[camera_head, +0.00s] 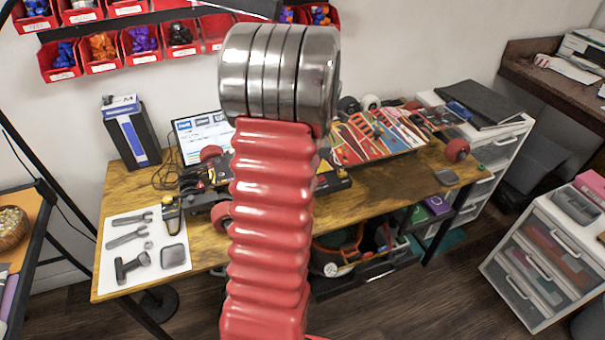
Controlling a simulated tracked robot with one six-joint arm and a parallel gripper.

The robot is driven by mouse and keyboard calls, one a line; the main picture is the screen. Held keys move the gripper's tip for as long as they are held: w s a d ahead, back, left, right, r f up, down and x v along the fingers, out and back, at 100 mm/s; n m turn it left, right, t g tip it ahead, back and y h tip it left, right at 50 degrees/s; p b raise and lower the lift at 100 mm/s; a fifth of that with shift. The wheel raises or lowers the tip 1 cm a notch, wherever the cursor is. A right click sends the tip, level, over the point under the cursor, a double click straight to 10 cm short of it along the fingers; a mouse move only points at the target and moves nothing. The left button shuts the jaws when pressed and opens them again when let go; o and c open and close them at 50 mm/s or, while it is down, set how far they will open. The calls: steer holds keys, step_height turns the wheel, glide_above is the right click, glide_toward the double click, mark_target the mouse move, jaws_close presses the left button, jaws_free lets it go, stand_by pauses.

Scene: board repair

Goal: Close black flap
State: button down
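I cannot pick out the black flap for certain. A dark device (196,198) with red wheels sits on the wooden table (390,192), largely hidden behind my arm. Its dark edge shows again to the right of my arm. My red ribbed arm and its metal joint fill the middle of the view. My gripper does not show, so its state and its place relative to the device are hidden.
A white mat (143,256) with grey tools lies at the table's left. A black-and-blue box (131,134) stands behind it. Red bins (100,50) hang above. Drawer units (550,255) stand at the right.

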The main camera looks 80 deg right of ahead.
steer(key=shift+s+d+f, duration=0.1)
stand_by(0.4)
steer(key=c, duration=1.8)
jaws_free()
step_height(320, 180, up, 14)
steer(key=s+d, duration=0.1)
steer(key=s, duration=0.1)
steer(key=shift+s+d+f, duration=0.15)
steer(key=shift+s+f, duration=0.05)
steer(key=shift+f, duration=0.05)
